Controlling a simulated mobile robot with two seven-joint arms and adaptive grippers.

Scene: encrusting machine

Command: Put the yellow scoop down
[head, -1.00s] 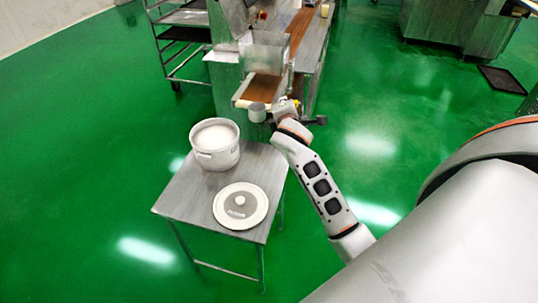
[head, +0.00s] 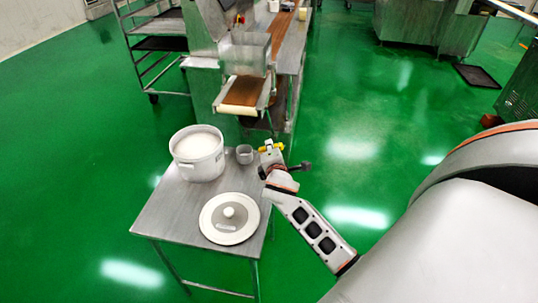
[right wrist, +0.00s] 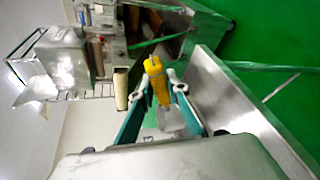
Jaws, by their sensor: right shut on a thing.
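The scoop shows its yellow handle (head: 272,146) and grey cup (head: 245,154) in the head view. The cup is over the table's back right corner, right of the white pot. I cannot tell whether it touches the table. My right gripper (head: 265,160) is shut on the scoop's handle. In the right wrist view the yellow handle (right wrist: 157,82) lies between the two fingertips (right wrist: 159,92). My left gripper is not in view.
The steel table (head: 170,215) holds the white pot (head: 198,158) and a round lid (head: 229,219). Its front left part is bare. The machine with a brown conveyor belt (head: 243,91) stands behind the table. A rack (head: 150,45) is at the back left.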

